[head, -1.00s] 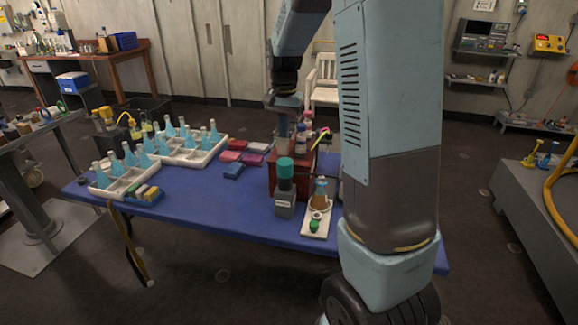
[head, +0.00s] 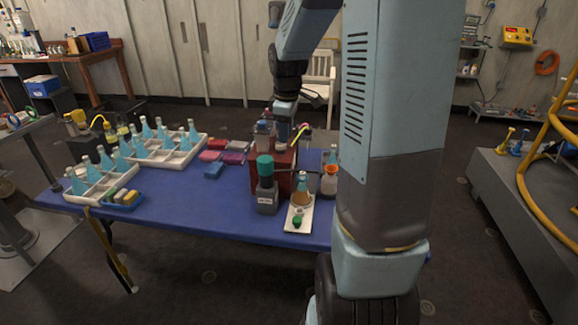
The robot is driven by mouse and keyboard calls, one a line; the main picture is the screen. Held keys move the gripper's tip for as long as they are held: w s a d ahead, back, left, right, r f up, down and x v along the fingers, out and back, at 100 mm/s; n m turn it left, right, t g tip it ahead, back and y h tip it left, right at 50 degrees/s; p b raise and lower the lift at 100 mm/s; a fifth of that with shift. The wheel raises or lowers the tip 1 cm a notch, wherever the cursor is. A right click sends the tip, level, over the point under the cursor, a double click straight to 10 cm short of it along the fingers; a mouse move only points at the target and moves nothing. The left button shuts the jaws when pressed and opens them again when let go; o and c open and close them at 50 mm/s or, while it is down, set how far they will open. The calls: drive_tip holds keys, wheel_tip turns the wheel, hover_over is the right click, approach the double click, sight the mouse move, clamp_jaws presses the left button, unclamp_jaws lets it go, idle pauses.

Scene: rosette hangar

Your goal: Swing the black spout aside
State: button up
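A grey dispenser (head: 266,198) with a teal cap stands at the table's front edge, left of a small white tray. A thin dark bar (head: 311,171), which may be the black spout, runs rightward near the red box, above the small amber-filled flask (head: 301,190). It is too small to make out clearly. My gripper (head: 284,140) hangs down just behind the dispenser, over the red box (head: 286,172). Its fingers are small and partly merge with bottles there, so I cannot tell whether they are open or touching anything.
The blue table (head: 190,205) holds white crates (head: 165,152) of blue flasks at left and coloured blocks (head: 213,170) in the middle. A bottle with an orange top (head: 329,180) stands beside my arm. My arm hides the table's right end.

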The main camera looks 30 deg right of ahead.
sight(289, 171)
drive_tip(key=f+n, duration=0.1)
drive_tip(key=f, duration=0.3)
drive_tip(key=w+d+f+n, duration=0.1)
drive_tip(key=f+n, duration=0.1)
drive_tip(key=f, duration=0.3)
drive_tip(key=f+n, duration=0.1)
drive_tip(key=f, duration=0.3)
drive_tip(key=shift+w+d+f+n, duration=0.2)
drive_tip(key=shift+d+f+n, duration=0.1)
drive_tip(key=shift+d+f, duration=0.1)
clamp_jaws()
idle(1.4)
